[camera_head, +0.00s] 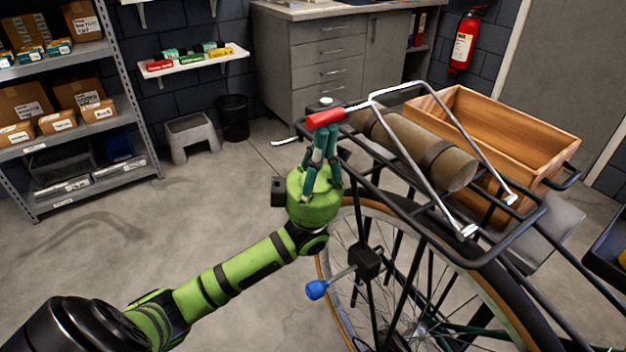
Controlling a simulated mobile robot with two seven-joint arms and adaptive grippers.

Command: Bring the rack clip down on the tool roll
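The rack clip (397,89) is a silver wire frame with a red grip (326,117) on its left end. Its lower ends meet the black rack near the roll's near end. The tool roll (428,150) is a tan cylinder with dark straps, lying on the rack. One clip bar crosses in front of the roll, the other runs behind it. I cannot tell whether the clip touches the roll. My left gripper (319,133) points up, its dark green fingertips close together right at the red grip's underside. Whether they hold it is unclear. My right gripper is not in view.
A wooden crate (545,150) stands behind the roll. The bicycle wheel and a blue-knobbed lever (317,289) are below the rack. A shelf of boxes (100,108) stands at left, a step stool (190,135) at the wall. Floor at left is clear.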

